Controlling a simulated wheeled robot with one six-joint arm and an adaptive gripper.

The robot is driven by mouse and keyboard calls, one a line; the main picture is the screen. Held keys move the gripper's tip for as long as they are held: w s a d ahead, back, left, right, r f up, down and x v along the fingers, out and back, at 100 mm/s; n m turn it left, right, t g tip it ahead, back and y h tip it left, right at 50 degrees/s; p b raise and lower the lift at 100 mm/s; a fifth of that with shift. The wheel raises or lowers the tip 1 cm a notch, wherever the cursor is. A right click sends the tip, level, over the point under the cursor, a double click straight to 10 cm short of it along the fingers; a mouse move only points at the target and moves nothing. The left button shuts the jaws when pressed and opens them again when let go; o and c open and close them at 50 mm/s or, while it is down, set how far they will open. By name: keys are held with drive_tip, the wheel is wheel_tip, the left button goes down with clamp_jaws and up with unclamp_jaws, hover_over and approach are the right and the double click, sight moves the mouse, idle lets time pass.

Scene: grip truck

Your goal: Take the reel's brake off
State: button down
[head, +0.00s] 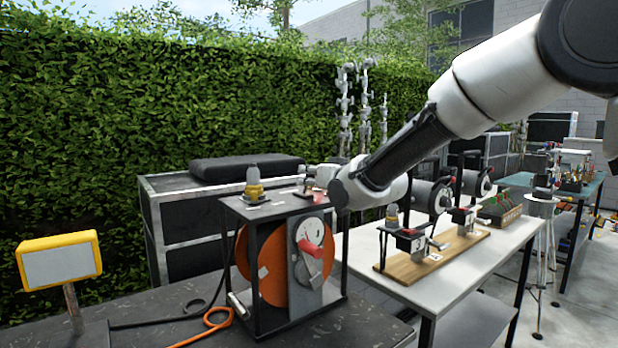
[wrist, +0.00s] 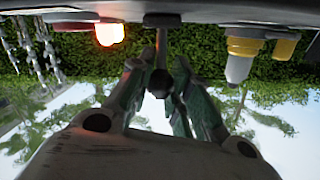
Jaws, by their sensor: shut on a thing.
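The reel (head: 270,265) is an orange drum in a black frame on the dark table at the left. Its front panel (head: 327,285) carries a round dial (head: 311,231) and a red-ended handle (head: 313,250). A small dark lever (head: 301,177) stands on the frame's top. My gripper (wrist: 158,85) is at the top of the frame, shut on what looks like this lever's dark knob (wrist: 160,80). The wrist view is upside down. A red lamp (wrist: 110,34) glows beside the fingers; my arm partly hides it in the head view.
A capped yellow fitting (head: 254,188) stands on the frame's top left. A cable (head: 210,320) lies by the reel. A yellow sign (head: 60,260) stands at far left. A white table (head: 400,285) with levers on a wooden board (head: 428,258) is to the right.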

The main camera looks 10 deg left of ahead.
idle(0.3)
drive_tip(key=c, duration=1.3)
unclamp_jaws()
drive_tip(key=shift+d, duration=0.1)
drive_tip(key=shift+o, duration=0.2)
drive_tip(key=v, duration=1.2)
drive_tip(key=shift+f, duration=0.15)
